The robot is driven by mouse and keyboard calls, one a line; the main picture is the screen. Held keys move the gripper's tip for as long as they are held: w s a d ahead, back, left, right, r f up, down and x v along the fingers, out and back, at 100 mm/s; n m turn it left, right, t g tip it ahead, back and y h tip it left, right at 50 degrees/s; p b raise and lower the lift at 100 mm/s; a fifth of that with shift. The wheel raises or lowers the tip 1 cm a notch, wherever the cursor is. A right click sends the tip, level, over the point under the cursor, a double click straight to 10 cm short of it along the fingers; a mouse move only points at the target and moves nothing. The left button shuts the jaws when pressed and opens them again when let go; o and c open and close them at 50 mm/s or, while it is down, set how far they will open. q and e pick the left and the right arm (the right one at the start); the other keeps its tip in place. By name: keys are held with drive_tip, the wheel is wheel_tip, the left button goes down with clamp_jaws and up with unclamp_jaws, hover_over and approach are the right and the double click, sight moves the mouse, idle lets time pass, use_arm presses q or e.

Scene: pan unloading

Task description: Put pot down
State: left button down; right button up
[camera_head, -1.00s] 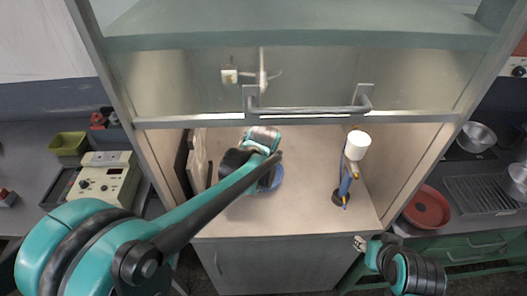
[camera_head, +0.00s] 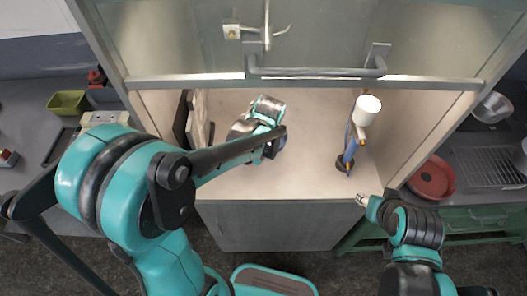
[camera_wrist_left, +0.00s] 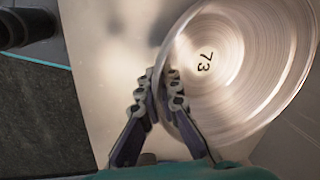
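The pot (camera_wrist_left: 245,70) is a shiny round metal vessel marked "73", large and tilted at the upper right of the left wrist view. My left gripper's two fingers (camera_wrist_left: 164,88) are close together at its left edge, with the rim between them. In the head view my left gripper (camera_head: 272,148) is inside the open cabinet, over the left part of its floor (camera_head: 310,170); my arm hides the pot there. My right gripper (camera_head: 362,200) is outside, by the cabinet's lower right front corner, empty; its small fingers are unclear.
A blue stand with a white cylinder (camera_head: 367,108) stands in the cabinet's right part. The raised door's handle (camera_head: 315,72) spans above. A red pan (camera_head: 432,180) and a metal pot (camera_head: 492,107) are on the right. Cabinet floor between my left gripper and the stand is clear.

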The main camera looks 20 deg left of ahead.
use_arm(q)
drive_tip(key=c, duration=1.7)
unclamp_jaws()
drive_tip(key=a+p+v, duration=0.1)
drive_tip(key=p+v, duration=0.1)
drive_tip(key=v, duration=0.5)
drive_tip(key=shift+s+a+r+n+t+h, duration=0.2)
drive_tip(key=shift+s+a+r+n+t, duration=0.5)
drive_tip(key=shift+s+n, duration=1.25)
drive_tip(key=shift+s+a+r+n+t+h, duration=0.25)
drive_tip(key=shift+s+r+n+t, duration=0.75)
drive_tip(key=shift+s+n, duration=0.95)
drive_tip(key=shift+s+a+r+n+t+h, duration=0.15)
drive_tip(key=shift+s+a+r+n+t, duration=0.55)
drive_tip(key=shift+s+n, duration=1.25)
drive_tip(key=shift+s+d+r+m, duration=0.1)
drive_tip(key=shift+s+d+m, duration=0.05)
drive_tip(key=shift+s+m, duration=0.1)
